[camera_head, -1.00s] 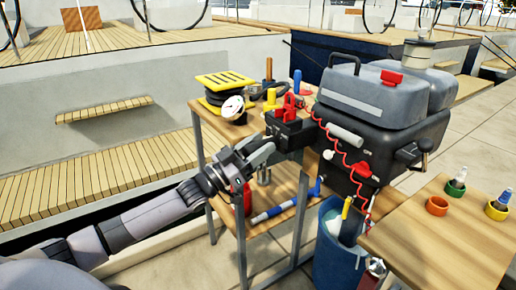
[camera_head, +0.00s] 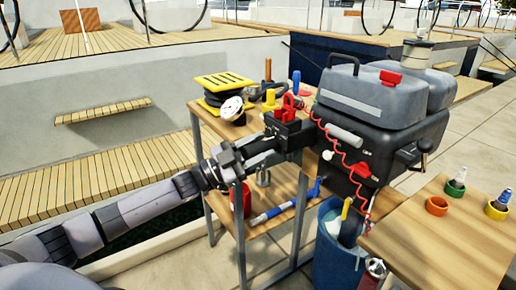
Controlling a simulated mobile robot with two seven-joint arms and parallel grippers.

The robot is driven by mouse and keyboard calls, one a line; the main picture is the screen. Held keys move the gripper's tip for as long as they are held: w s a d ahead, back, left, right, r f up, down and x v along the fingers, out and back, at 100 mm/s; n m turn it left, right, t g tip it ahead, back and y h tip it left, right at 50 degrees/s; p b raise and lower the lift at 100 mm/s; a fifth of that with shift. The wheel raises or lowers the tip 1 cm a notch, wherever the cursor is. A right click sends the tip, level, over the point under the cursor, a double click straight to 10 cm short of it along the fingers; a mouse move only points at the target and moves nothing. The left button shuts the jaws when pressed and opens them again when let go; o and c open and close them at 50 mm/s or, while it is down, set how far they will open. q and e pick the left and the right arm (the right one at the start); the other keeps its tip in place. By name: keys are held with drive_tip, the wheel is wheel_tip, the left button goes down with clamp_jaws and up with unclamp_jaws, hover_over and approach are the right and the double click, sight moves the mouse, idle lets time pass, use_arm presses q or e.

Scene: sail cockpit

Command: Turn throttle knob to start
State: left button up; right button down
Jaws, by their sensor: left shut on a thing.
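The outboard motor (camera_head: 370,125), with a grey cowl and black body, stands at the centre right. A black block (camera_head: 292,131) juts from its left side, where I take the throttle knob to be. My left gripper (camera_head: 264,147) reaches in from the left and is shut at the near-left end of this block, on what appears to be the throttle knob. The fingers hide most of the knob, so its mark cannot be read. My right gripper is not in view.
A wooden shelf stand (camera_head: 226,135) holds a yellow-topped spool (camera_head: 224,84) and a white gauge (camera_head: 231,108). A blue bucket (camera_head: 337,262) stands below the motor. A wooden table (camera_head: 440,243) at right carries small coloured cups. A red coiled cord (camera_head: 338,139) hangs on the motor's front.

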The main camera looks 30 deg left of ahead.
use_arm(q)
drive_tip(key=o, duration=1)
drive_tip(key=shift+c, duration=0.2)
drive_tip(key=v, duration=0.7)
drive_tip(key=shift+p, duration=0.35)
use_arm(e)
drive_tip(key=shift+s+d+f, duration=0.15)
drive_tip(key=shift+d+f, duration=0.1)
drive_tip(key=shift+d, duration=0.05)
use_arm(q)
drive_tip(key=shift+s, duration=0.1)
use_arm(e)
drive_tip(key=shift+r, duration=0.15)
use_arm(q)
drive_tip(key=shift+s+a, duration=0.1)
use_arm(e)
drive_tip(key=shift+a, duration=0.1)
